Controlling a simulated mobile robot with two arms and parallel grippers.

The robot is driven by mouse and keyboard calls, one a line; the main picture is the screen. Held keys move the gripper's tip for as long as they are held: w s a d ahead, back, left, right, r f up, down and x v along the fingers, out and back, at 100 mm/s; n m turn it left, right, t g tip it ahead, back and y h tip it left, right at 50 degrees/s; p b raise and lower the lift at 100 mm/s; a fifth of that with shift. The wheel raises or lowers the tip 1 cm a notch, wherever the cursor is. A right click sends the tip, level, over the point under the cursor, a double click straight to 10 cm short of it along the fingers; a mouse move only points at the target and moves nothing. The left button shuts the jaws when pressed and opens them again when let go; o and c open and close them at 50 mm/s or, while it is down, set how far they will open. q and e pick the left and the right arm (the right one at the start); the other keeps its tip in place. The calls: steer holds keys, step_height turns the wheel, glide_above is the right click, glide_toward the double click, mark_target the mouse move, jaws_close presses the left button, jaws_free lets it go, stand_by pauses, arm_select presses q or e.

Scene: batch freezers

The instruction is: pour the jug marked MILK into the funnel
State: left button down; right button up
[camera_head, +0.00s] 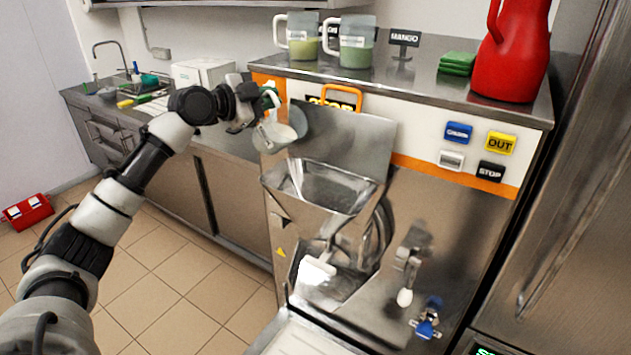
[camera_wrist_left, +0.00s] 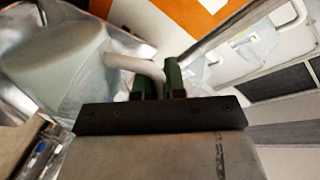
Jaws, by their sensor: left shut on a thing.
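My left gripper (camera_head: 268,97) is shut on the handle of a clear jug (camera_head: 279,131) with pale contents. The jug is tilted and hangs above the upper left of the steel funnel (camera_head: 325,186) on the machine's front. I cannot read a label on it. In the left wrist view the jug (camera_wrist_left: 58,75) fills the left side, and its white handle (camera_wrist_left: 130,64) runs to the green fingertips of the gripper (camera_wrist_left: 158,78). I cannot see a stream of liquid. My right gripper is not in view.
A raised steel lid (camera_head: 350,137) stands behind the funnel. Two jugs with green contents (camera_head: 303,36) (camera_head: 356,50), a MANGO sign (camera_head: 404,38), green cloths (camera_head: 457,64) and a red pitcher (camera_head: 512,52) stand on the machine. A tap (camera_head: 408,262) is below at right.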

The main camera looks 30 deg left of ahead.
mark_target(285, 108)
arm_select(q)
steer(key=shift+d+f+m, duration=0.15)
steer(key=shift+f+m, duration=0.15)
steer(key=shift+m, duration=0.1)
steer(key=shift+s+d+r, duration=0.1)
steer(key=shift+d, duration=0.1)
steer(key=shift+m, duration=0.3)
steer(key=shift+s+d+m+y, duration=0.1)
steer(key=shift+d+m+y, duration=0.2)
steer(key=shift+d+m, duration=0.1)
steer(key=shift+s+d+m+b, duration=0.15)
steer(key=shift+d+m+b, duration=0.2)
steer(key=shift+d+m, duration=0.2)
steer(key=shift+d, duration=0.2)
steer(key=shift+s+d+m+y, duration=0.2)
steer(key=shift+d+m+y, duration=0.15)
steer(key=shift+d, duration=0.35)
steer(key=shift+s+d+f, duration=0.15)
steer(key=shift+d+f, duration=0.05)
steer(key=shift+d, duration=0.25)
steer(key=shift+d, duration=0.1)
